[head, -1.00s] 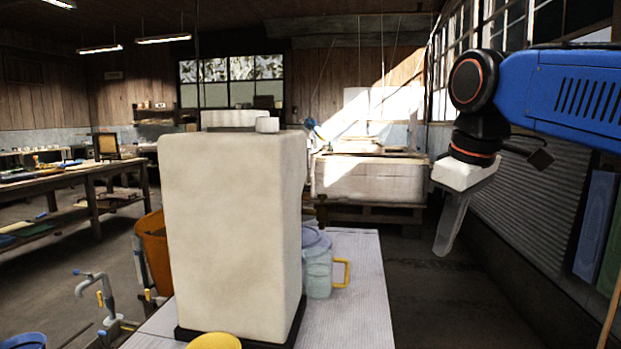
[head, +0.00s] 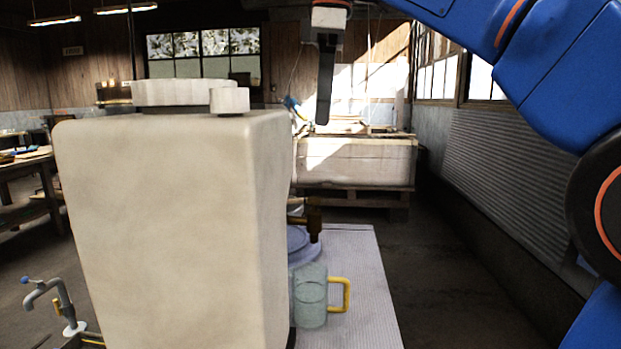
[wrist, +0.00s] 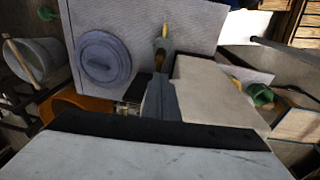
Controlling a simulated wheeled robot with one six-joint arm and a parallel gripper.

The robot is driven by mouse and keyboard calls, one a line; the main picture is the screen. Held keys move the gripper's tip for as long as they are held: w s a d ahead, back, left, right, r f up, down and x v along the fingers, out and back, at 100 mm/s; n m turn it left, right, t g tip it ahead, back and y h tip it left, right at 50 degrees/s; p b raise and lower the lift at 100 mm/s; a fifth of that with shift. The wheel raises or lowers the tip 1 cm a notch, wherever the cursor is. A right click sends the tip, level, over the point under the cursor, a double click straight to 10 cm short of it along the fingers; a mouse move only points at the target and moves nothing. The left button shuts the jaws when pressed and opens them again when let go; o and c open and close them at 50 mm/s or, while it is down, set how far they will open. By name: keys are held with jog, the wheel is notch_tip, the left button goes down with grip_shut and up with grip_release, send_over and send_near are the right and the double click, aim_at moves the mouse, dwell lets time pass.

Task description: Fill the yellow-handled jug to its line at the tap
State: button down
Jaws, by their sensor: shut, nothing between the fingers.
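The jug (head: 311,297) is pale, see-through and upright on a light mat, its yellow handle pointing right. Its left edge is close to the big beige container (head: 175,220). I cannot make out a fill line or any water in it. A brass tap (head: 315,222) shows at the container's right side, behind and above the jug in the head view. My gripper (head: 322,118) is shut and empty, high above and beyond the jug, pointing down.
A round blue-grey lid (wrist: 105,58) lies behind the jug on the mat (head: 365,300). A pale crate (head: 355,160) stands on a pallet at the back. A grey pipe tap (head: 50,300) is at lower left. The floor right of the mat is clear.

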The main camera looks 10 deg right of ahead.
aim_at(316, 199)
dwell(0.3)
jog(key=f, duration=0.9)
jog(key=w+a+f, duration=0.1)
jog(key=f, duration=0.4)
jog(key=shift+w, duration=0.1)
